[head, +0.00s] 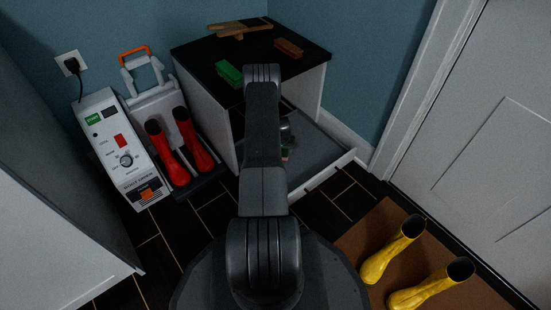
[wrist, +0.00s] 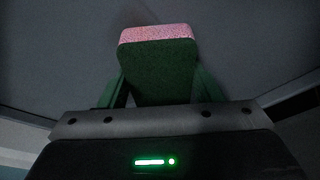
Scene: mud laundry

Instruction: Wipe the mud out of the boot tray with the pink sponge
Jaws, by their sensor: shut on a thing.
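The pink sponge (wrist: 157,33) has a dark green body below its pink face, and in the wrist view it sits between my fingers. My gripper (wrist: 160,80) is shut on it. In the head view my gripper (head: 287,135) is mostly hidden behind my arm, with a small bit of pink below it. Plain grey floor surrounds the sponge in the wrist view. I cannot make out any mud, or whether the sponge touches the floor.
On the cabinet top (head: 200,52) lie a green brush or block (head: 228,72), a reddish-brown one (head: 289,47) and a wooden brush (head: 239,29). Yellow boots (head: 393,250) stand on a brown mat (head: 370,228) at right.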

